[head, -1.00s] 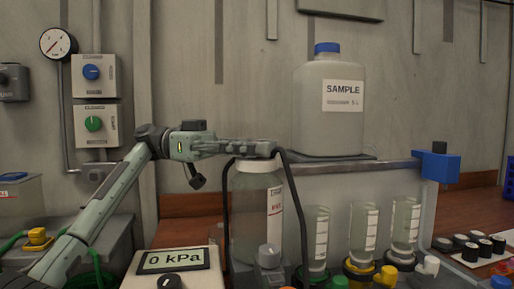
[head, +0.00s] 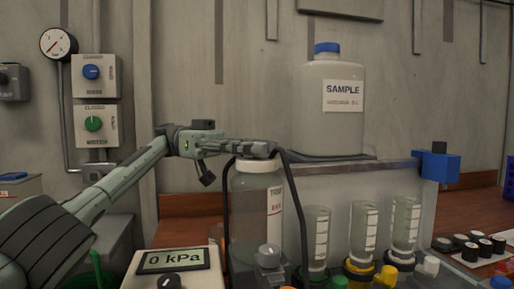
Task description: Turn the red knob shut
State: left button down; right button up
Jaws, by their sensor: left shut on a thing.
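No red knob shows in the head view; I cannot tell if my left gripper hides it. My left gripper (head: 268,150) reaches in from the left, over the lid of a clear bottle (head: 255,205) with a white and red label. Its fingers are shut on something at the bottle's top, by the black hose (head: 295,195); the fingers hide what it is. A blue knob (head: 92,72) and a green knob (head: 93,124) sit on wall boxes at the left. A gauge box (head: 195,262) reads 0 kPa. My right gripper is not in view.
A SAMPLE jug (head: 335,120) with a blue cap stands on the ledge behind. Several clear cylinders (head: 365,230) stand in front of the pale panel. A blue block (head: 438,165) is at the ledge's right end. A dial (head: 58,43) hangs on the wall.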

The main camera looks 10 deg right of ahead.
pick_arm(q)
jog(key=shift+f, duration=0.25)
jog(key=c, duration=1.4)
grip_release()
jog(key=shift+o, duration=1)
jog(key=shift+r, duration=0.1)
jog(key=shift+t+h, duration=0.3)
jog(key=shift+t, duration=0.1)
jog(key=shift+n, duration=0.5)
